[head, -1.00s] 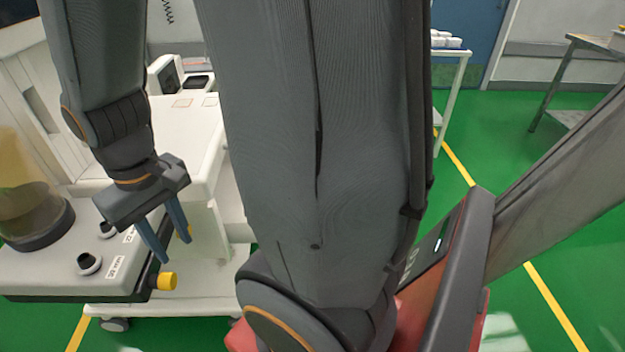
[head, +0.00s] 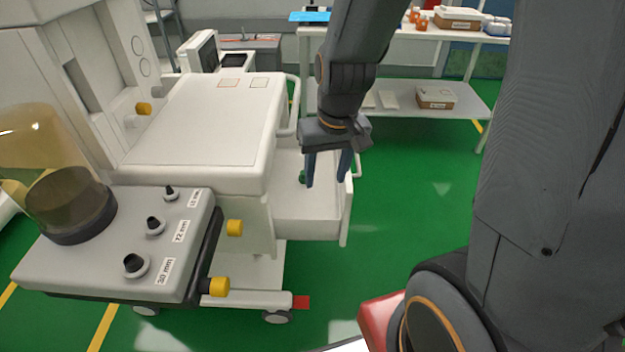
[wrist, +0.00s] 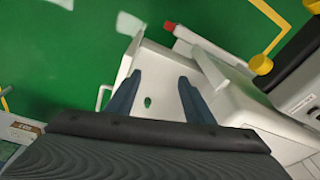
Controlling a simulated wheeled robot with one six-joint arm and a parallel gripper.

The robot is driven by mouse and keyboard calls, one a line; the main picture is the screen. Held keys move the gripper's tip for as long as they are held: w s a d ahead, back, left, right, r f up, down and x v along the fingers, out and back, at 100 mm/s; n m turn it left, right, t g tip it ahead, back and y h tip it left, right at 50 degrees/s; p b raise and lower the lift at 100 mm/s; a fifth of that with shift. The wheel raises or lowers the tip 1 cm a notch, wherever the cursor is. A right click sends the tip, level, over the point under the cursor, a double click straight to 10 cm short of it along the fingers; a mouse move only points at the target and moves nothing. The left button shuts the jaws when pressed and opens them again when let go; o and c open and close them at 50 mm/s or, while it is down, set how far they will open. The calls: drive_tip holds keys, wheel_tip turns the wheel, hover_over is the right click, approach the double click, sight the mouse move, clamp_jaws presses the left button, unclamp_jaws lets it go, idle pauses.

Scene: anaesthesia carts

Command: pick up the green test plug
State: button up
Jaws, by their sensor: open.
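The green test plug (head: 302,177) shows as a small green piece inside the pulled-out white drawer (head: 308,228) of the cart, partly hidden by one of my fingers in the head view. In the wrist view a small green spot, the plug (wrist: 148,102), lies on the pale drawer floor (wrist: 155,66), between and behind my fingertips. My gripper (head: 327,182) is open and empty, pointing down over the drawer. Its two blue fingers stand apart in the wrist view (wrist: 160,79). How high the tips are above the drawer floor I cannot tell.
The white cart top (head: 205,120) is clear beside the drawer. A grey block (head: 105,255) with labelled black knobs and yellow caps (head: 219,287) stands at the left, under an amber canister (head: 50,170). A white shelf table (head: 400,105) stands behind. Green floor is free at right.

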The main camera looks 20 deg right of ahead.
sight(303, 172)
drive_tip(key=w+f+t+b, duration=0.1)
drive_tip(key=w+f+b, duration=0.1)
drive_tip(key=w+f, duration=0.6)
drive_tip(key=w+d+f+t+b, duration=0.1)
drive_tip(key=w+f+t+b, duration=0.1)
drive_tip(key=w+f, duration=0.6)
drive_tip(key=w+f+m+t+h+b, duration=0.1)
drive_tip(key=w+f+b, duration=0.2)
drive_tip(key=w+f, duration=0.5)
drive_tip(key=shift+w+d+t, duration=0.15)
drive_tip(key=shift+w+t, duration=0.05)
drive_tip(key=shift+w, duration=0.5)
drive_tip(key=shift+w+d+t, duration=0.1)
drive_tip(key=shift+w+t, duration=0.1)
drive_tip(key=shift+w, duration=0.5)
drive_tip(key=shift+c, duration=0.2)
drive_tip(key=c, duration=1.1)
